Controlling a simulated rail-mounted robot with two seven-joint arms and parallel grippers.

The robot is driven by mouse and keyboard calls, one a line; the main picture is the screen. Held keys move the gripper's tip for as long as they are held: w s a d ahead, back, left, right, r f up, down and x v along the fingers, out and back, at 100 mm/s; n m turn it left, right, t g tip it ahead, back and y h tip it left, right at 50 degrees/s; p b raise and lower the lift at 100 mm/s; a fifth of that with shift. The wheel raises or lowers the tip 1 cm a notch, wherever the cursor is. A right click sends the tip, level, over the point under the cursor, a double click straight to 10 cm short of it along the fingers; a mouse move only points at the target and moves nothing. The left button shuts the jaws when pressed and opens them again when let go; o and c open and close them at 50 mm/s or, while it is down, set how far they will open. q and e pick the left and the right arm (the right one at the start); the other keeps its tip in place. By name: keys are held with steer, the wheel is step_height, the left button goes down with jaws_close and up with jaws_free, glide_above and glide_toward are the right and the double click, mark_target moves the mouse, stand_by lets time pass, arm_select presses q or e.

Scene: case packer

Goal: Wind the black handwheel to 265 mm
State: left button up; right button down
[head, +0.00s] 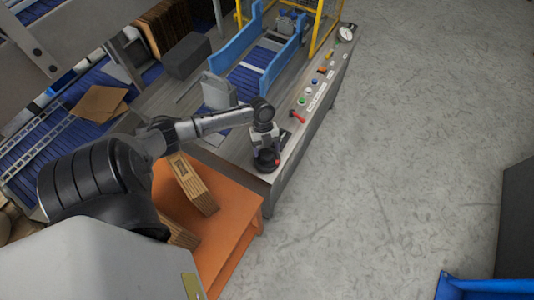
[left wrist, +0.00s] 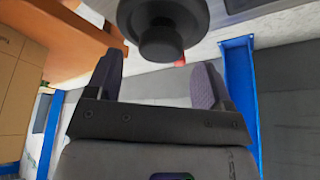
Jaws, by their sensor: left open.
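The black handwheel (head: 266,161) sits at the near end of the machine's grey bench, with a small red spot on its edge. In the left wrist view the black handwheel (left wrist: 160,12) is at the top centre, its round hub facing me. My left gripper (head: 264,149) is at the handwheel in the head view and hides part of it. In the left wrist view my left gripper (left wrist: 160,68) is open, its two fingers apart below and either side of the hub. Contact cannot be told. No millimetre reading is legible. My right gripper is not in view.
An orange table (head: 236,215) with cardboard cartons (head: 194,186) stands beside the bench. A red lever (head: 298,117) and a row of buttons lie along the bench edge. Blue guides (head: 236,48) and a yellow frame stand farther back.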

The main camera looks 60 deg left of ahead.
mark_target(267, 159)
arm_select(q)
steer(key=shift+x, duration=1.4)
steer(key=c, duration=0.9)
